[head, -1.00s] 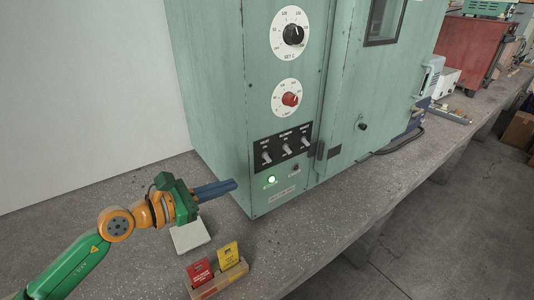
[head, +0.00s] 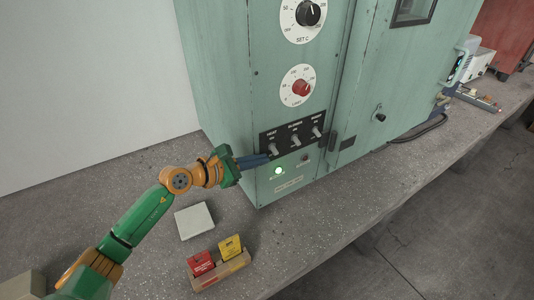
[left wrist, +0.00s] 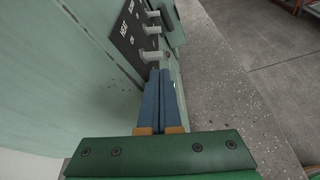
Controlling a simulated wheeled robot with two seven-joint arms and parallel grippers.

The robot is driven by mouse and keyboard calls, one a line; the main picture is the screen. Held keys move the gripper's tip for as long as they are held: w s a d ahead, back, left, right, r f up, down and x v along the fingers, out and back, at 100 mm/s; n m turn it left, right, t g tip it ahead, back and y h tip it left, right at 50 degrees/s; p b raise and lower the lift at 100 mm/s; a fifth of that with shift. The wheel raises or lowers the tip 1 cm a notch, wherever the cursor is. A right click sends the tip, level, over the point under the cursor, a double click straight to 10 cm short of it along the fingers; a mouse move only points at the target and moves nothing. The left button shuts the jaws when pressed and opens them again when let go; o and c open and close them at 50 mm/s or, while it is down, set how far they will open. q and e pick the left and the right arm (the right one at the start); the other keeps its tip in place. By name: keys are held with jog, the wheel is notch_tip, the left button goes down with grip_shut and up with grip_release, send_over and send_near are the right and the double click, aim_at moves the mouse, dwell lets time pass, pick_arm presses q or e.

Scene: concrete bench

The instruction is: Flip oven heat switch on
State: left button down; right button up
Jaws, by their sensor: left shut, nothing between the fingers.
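The green oven (head: 220,70) stands on the bench with a black switch panel (head: 285,136) low on its front. The heat switch (head: 273,149) is the leftmost of three toggles. It also shows in the left wrist view (left wrist: 154,56), just beyond my fingertips. My left gripper (head: 268,158) is shut and empty, its blue fingers pointing at the panel's lower left, just below the heat switch. In the left wrist view the fingertips (left wrist: 160,72) overlap the nearest toggle; I cannot tell whether they touch it. My right gripper is not in view.
A green lamp (head: 278,171) glows below the panel. Two dials, one with a red knob (head: 301,88), sit above. A pale square block (head: 194,221) and a wooden holder (head: 222,270) with red and yellow cards lie on the bench (head: 150,260).

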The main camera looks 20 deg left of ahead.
aim_at(274, 151)
pick_arm(q)
jog(key=shift+x, duration=1.45)
jog(key=shift+s+d+r+n+g+h, duration=0.1)
jog(key=shift+n+g+h, duration=0.15)
jog(key=shift+n, duration=0.2)
jog(key=shift+s+r+n+g+h, duration=0.15)
jog(key=shift+n+g+h, duration=0.1)
jog(key=shift+n, duration=0.2)
jog(key=n, duration=0.1)
jog(key=n+h, duration=0.1)
jog(key=shift+d+r+n+g, duration=0.15)
jog(key=shift+r+n+g, duration=0.15)
jog(key=shift+r+g, duration=0.1)
